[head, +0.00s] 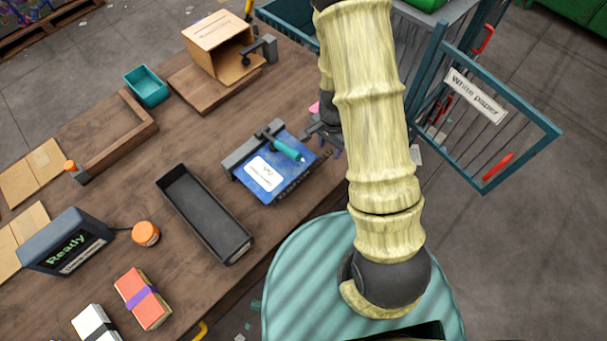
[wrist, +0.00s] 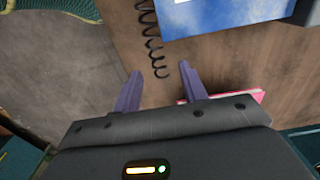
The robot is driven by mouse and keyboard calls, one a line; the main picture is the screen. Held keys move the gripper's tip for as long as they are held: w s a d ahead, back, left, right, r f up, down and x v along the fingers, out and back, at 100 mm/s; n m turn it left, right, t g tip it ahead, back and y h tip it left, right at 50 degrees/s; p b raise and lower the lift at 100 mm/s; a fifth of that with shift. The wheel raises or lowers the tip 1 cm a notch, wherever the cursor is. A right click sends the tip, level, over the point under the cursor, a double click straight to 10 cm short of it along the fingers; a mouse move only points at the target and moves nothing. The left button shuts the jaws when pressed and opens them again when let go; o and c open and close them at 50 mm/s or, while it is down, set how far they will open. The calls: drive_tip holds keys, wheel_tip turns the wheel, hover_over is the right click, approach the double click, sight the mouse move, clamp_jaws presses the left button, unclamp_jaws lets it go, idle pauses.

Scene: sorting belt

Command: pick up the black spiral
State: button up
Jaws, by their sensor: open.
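The black spiral (wrist: 152,40) is a thin coil lying on the brown wooden table in the wrist view, running from the upper edge toward my gripper. My gripper (wrist: 161,76) is open, its two purple fingers on either side of the spiral's near end. The height of the fingertips over the table cannot be told. In the head view my gripper (head: 330,140) is partly hidden behind my arm at the table's edge, and I cannot make out the spiral there.
A blue booklet (head: 262,182) lies in a grey clamp, with a teal pen-like tool (head: 287,150) on it. A pink item (wrist: 248,96) lies beside the right finger. A black tray (head: 205,213) stands nearby. A wire cart (head: 545,130) marked "White paper" stands right of my arm.

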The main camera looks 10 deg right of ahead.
drive_tip(key=shift+f, duration=0.65)
clamp_jaws()
